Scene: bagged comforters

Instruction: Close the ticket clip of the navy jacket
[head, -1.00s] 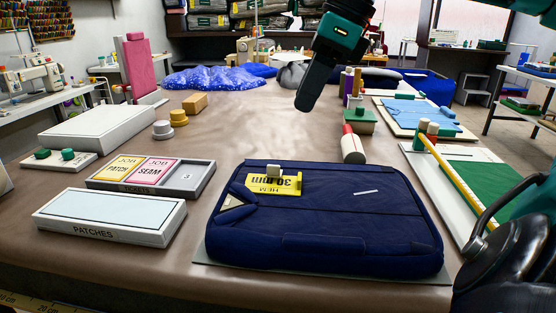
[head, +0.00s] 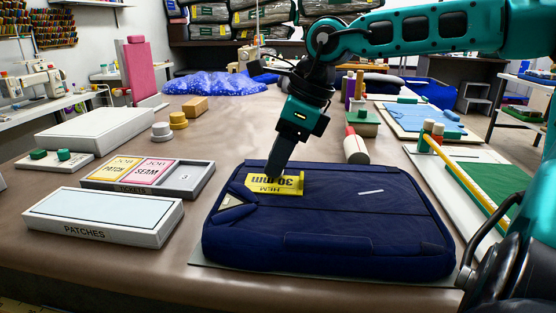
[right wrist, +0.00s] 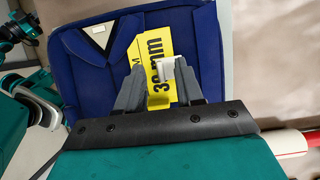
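The navy jacket (head: 330,220) lies folded flat on the table. A yellow ticket marked "HEM 30 mm" (head: 290,186) lies on it near the collar. In the right wrist view, a small white clip (right wrist: 168,68) is at the ticket (right wrist: 157,50) on the jacket (right wrist: 210,50). My right gripper (head: 277,166) points down at the ticket and hides the clip in the head view. In the right wrist view, its two fingers (right wrist: 160,78) are apart, with the clip showing between their tips. Whether they touch it, and how far the clip is shut, I cannot tell.
A ticket tray (head: 195,192) and a patches box (head: 105,222) stand left of the jacket. A red-ended white roller (head: 356,149) lies beyond it to the right. A board with a green panel and yellow stick (head: 450,172) lies at the right.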

